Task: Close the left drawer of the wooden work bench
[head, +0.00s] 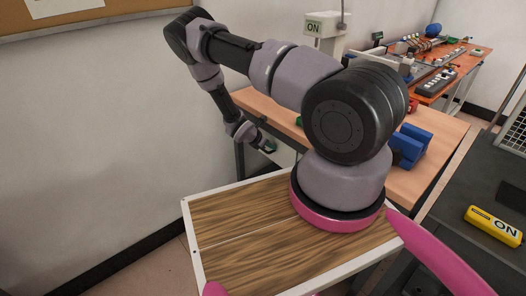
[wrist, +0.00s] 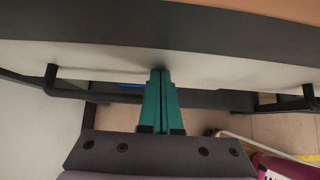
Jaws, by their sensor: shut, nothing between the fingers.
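The wooden work bench (head: 440,128) stands behind my arm in the head view. A pale drawer front (head: 284,155) shows under its left end, partly hidden by my arm. My gripper (head: 270,147) is at this pale front. In the wrist view, my gripper (wrist: 159,71) has its two green fingers shut together with nothing between them. Their tips are at the pale drawer front (wrist: 215,65), under the dark bench edge (wrist: 160,25). I cannot tell whether they touch it, or how far the drawer stands out.
A blue vise-like object (head: 408,146) stands on the bench. A dark table at the right carries a yellow ON device (head: 493,225). A wall is close on the left.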

